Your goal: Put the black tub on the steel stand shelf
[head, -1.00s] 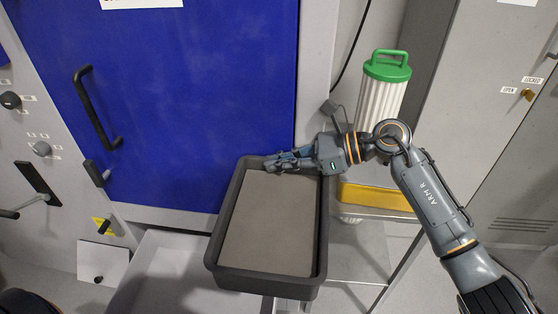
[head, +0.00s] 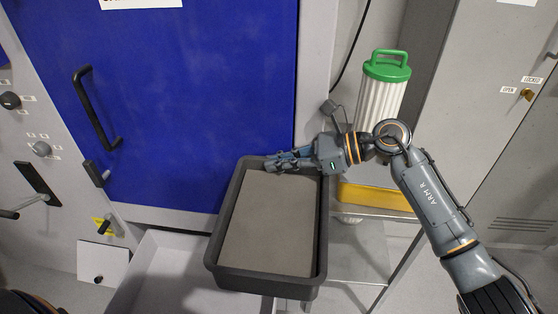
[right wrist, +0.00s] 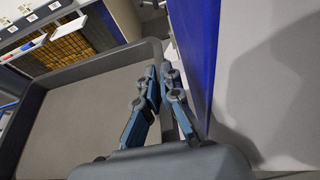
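The black tub (head: 314,235) is a dark rectangular open container with a flat grey-brown inside, in the middle of the head view. My right gripper (head: 272,164) is at its far rim, with fingers on both sides of the wall. In the right wrist view the fingers (right wrist: 162,82) are closed together around the tub's rim (right wrist: 98,66). The steel stand (head: 362,250) is right of and behind the tub, with a bare lower shelf; the tub hides part of it. My left gripper is out of view.
A blue door (head: 200,90) with a black handle is behind the tub. A pale open tray (head: 165,270) lies lower left. Grey lockers are at right.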

